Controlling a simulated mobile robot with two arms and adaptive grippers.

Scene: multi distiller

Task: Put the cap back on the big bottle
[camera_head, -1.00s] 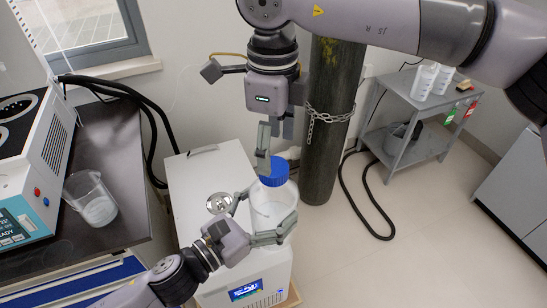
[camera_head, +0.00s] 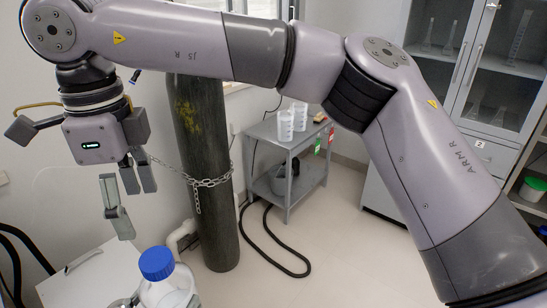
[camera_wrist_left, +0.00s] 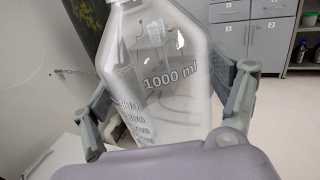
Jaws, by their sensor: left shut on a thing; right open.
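The big bottle (camera_head: 172,291) is clear and stands at the bottom edge of the head view, its lower part cut off. The blue cap (camera_head: 156,263) sits on the bottle's neck and looks level. My left gripper (camera_wrist_left: 165,88) is shut around the bottle's body; the wrist view shows the bottle (camera_wrist_left: 155,75), marked 1000 ml, between its fingers. In the head view only a little of this gripper shows at the bottom. My right gripper (camera_head: 132,192) is open and empty, above and left of the cap, apart from it.
A dark gas cylinder (camera_head: 205,150) with a chain stands behind the bottle. A grey cart (camera_head: 285,140) with white bottles is further back. A white surface (camera_head: 85,275) lies left of the bottle. Open floor is to the right.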

